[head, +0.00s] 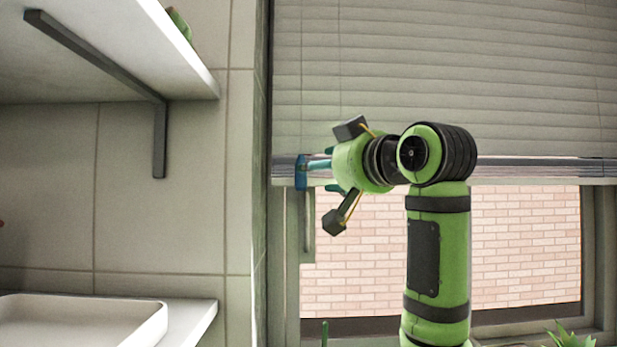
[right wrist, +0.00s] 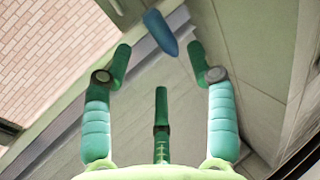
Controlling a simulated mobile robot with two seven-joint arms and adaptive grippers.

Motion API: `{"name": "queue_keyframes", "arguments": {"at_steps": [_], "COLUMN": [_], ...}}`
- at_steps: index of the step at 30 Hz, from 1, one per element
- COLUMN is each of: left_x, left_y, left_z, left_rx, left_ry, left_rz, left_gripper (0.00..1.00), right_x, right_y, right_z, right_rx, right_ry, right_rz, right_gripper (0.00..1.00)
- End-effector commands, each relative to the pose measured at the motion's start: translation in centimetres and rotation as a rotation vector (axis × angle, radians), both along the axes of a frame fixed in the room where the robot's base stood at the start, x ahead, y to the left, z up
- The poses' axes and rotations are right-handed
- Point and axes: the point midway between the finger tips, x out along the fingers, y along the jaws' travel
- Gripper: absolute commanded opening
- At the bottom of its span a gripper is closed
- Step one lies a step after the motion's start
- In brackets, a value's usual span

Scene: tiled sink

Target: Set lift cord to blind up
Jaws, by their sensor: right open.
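The window blind (head: 440,70) covers the upper part of the window, with its bottom rail (head: 530,170) about halfway down the view. A small blue cord handle (head: 300,172) hangs at the blind's left edge, level with the rail. My right gripper (head: 322,172) is open just right of the handle, fingers pointing left at it. In the right wrist view, the blue handle (right wrist: 160,33) shows just beyond and between the spread teal fingertips (right wrist: 160,62); I cannot tell whether any finger touches it. The cord itself is not clear. My left gripper is not in view.
A white shelf (head: 130,50) on a dark bracket (head: 160,140) juts from the tiled wall at left. A white basin (head: 150,325) stands below it. A green plant (head: 570,338) is at the bottom right. The window frame is close to the right gripper.

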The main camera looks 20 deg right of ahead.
Motion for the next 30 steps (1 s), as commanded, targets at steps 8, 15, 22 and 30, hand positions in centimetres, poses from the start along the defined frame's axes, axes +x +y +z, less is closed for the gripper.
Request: {"name": "queue_keyframes", "arguments": {"at_steps": [8, 15, 22, 30], "left_x": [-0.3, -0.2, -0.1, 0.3], "left_y": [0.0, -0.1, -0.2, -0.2], "left_z": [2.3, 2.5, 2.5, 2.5], "left_rx": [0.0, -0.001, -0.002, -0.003], "left_ry": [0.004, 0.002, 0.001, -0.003], "left_rz": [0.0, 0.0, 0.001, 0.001], "left_gripper": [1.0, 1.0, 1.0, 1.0], "right_x": [4.1, 5.1, 5.1, 5.2], "right_y": [0.9, 1.1, 1.1, 1.1], "right_z": [0.2, 0.0, 0.0, -0.1], "right_rx": [-0.001, -0.001, -0.001, 0.001], "right_ry": [0.005, 0.001, 0.001, 0.002], "right_rz": [0.002, 0.001, 0.001, 0.002], "right_gripper": [0.58, 0.58, 0.34, 0.0]}}
